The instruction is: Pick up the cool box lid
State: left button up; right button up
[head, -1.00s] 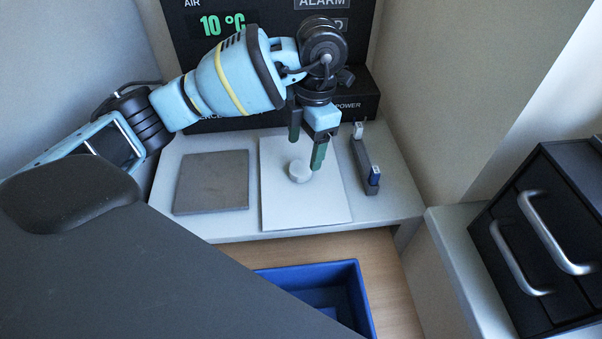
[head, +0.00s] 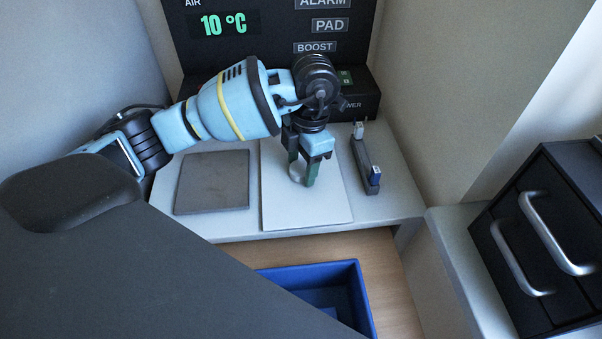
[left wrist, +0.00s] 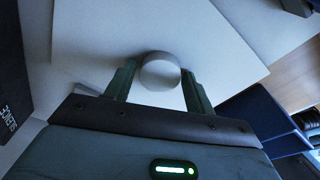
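The cool box lid (head: 325,205) is a flat white plate with a round light knob (head: 296,174) near its middle. It lies on the pale counter. My left gripper (head: 301,171) points down over the lid, with its green fingers at the knob. In the left wrist view, the knob (left wrist: 160,73) sits between the two open fingers (left wrist: 159,70), with small gaps visible beside it. The lid (left wrist: 110,40) lies flat beneath them. Part of the knob is hidden by a finger in the head view. My right gripper is not in view.
A grey square plate (head: 212,183) lies left of the lid. A small dark holder with blue and white ends (head: 366,165) stands close on the right. A black panel (head: 270,30) reading 10 °C rises behind. A blue bin (head: 364,295) is below the counter's front edge.

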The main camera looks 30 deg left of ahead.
aim_at(302, 167)
pick_arm(q)
jog(key=c, duration=0.7)
jog(key=shift+r, duration=0.1)
